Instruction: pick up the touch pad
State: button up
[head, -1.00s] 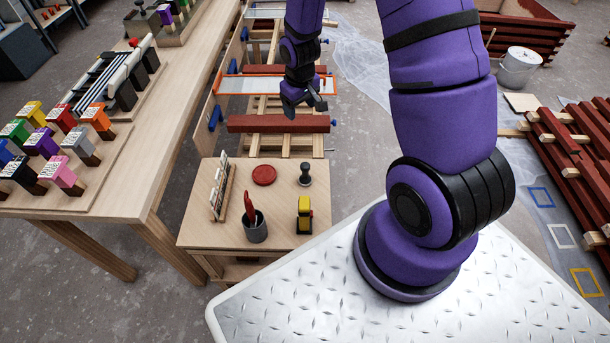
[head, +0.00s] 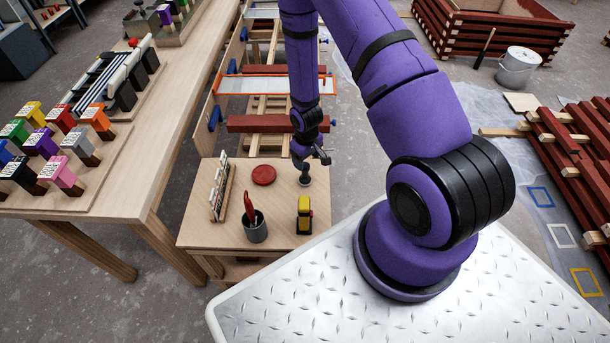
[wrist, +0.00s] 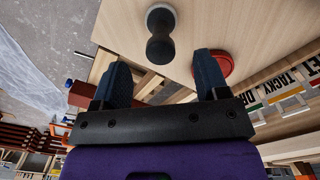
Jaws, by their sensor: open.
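A dark upright knob on a pale-rimmed round base, which I take to be the touch pad (head: 305,179), stands at the back right of the small wooden table. My gripper (head: 311,159) is right above and beside its top, partly covering it in the head view. In the wrist view the touch pad (wrist: 160,30) shows beyond the fingertips, roughly centred between them. My gripper (wrist: 162,62) is open and empty there. I cannot tell whether a finger touches the knob.
On the same table are a red disc (head: 264,175), a grey cup (head: 255,231) with a red-handled tool, a yellow and black item (head: 304,215) and a lettered card rack (head: 219,191). A red batten (head: 262,124) lies just behind the table.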

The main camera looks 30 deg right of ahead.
aim_at(305, 165)
jog(key=shift+w+f, duration=0.25)
jog(key=shift+f, duration=1.25)
jog(key=shift+w+f, duration=0.2)
jog(key=shift+f, duration=1.25)
jog(key=c, duration=1)
